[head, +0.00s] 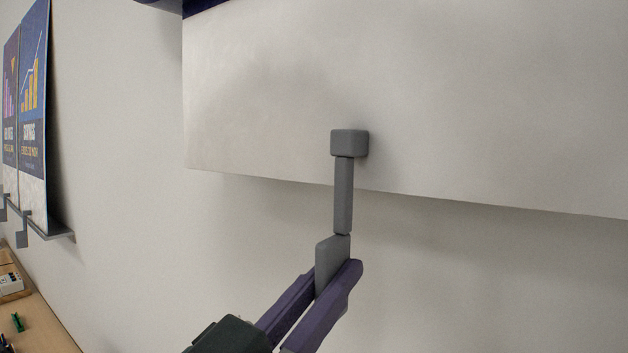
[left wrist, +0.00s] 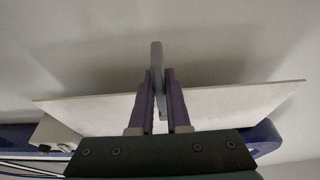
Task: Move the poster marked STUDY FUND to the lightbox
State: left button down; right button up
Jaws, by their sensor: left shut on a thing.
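A large poster (head: 470,110) fills the upper part of the head view; its pale lower part shows, with a strip of dark blue at the top left. Its title lies outside the view, so I cannot read whether it says STUDY FUND. A grey handle (head: 343,195) with a square block joins its face near the lower edge. My left gripper (head: 335,280) is shut on this handle, below the poster. In the left wrist view the fingers (left wrist: 160,95) clasp the handle, and the pale poster (left wrist: 235,106) spans behind them. I cannot identify the lightbox. My right gripper is not in view.
Two blue posters with charts stand at the left wall, one here (head: 33,110), on a grey ledge (head: 62,236). A wooden counter (head: 45,325) at the lower left holds small items, including a green one (head: 17,322). The wall below the held poster is bare.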

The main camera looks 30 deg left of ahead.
aim_at(340, 156)
pick_arm(q)
jog(key=shift+w+r, duration=0.2)
jog(key=shift+r, duration=1.05)
jog(key=shift+w+r, duration=0.15)
jog(key=shift+r, duration=1.1)
jog(key=shift+w+r, duration=0.15)
jog(key=shift+r, duration=0.9)
jog(key=shift+w+r, duration=0.15)
jog(key=shift+r, duration=1.2)
jog(key=shift+r, duration=0.1)
jog(key=shift+w+r, duration=0.1)
jog(key=shift+r, duration=1.65)
jog(key=shift+r, duration=1.85)
